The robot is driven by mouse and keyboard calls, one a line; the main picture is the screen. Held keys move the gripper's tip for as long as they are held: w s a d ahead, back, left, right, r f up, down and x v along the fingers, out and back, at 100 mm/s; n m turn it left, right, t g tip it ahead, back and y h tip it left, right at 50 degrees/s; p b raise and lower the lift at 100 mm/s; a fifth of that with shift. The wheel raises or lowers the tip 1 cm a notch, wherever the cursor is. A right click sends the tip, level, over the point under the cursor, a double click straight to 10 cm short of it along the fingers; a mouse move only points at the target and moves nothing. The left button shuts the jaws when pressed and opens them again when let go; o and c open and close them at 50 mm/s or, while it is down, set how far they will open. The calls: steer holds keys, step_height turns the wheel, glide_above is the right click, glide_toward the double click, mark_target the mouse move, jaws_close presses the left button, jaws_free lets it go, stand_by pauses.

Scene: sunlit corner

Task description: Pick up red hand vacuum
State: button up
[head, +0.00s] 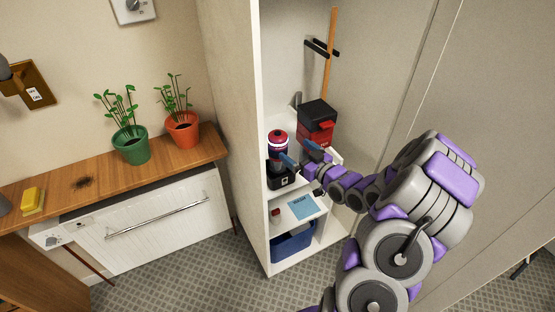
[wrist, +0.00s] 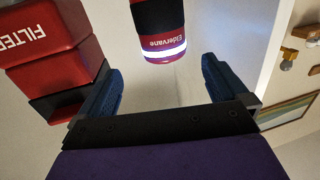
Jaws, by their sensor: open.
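The red hand vacuum appears to be the dark red and black cylinder (head: 278,143) with a pale band, upright over a black base on a cabinet shelf. In the wrist view its dark red end (wrist: 162,45), lettered "Eidervane", shows at the top centre; its upper part is cut off by the frame. My gripper (head: 302,154) is open, with its blue fingertips beside the cylinder on the right in the head view. In the wrist view the blue fingers (wrist: 160,85) are spread wide and nothing is between them; the cylinder lies beyond the gap.
A red and black box (head: 316,124) lettered "FILTER" in the wrist view (wrist: 45,45) stands close by, near one finger. The white cabinet wall (head: 238,120) bounds the left. Below are a shelf with a blue card (head: 302,208) and a blue bin (head: 293,245).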

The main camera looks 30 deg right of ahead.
mark_target(286, 143)
steer(key=x, duration=0.6)
steer(key=shift+w+f+b, duration=0.1)
steer(key=shift+w+b, duration=0.1)
steer(key=shift+b, duration=0.2)
steer(key=shift+a+b+x, duration=0.2)
steer(key=shift+b+x, duration=0.1)
steer(key=shift+x, duration=0.6)
steer(key=shift+a+b+x, duration=0.15)
steer(key=shift+b+x, duration=0.1)
steer(key=shift+x, duration=1.35)
steer(key=shift+d, duration=0.1)
steer(key=c, duration=1)
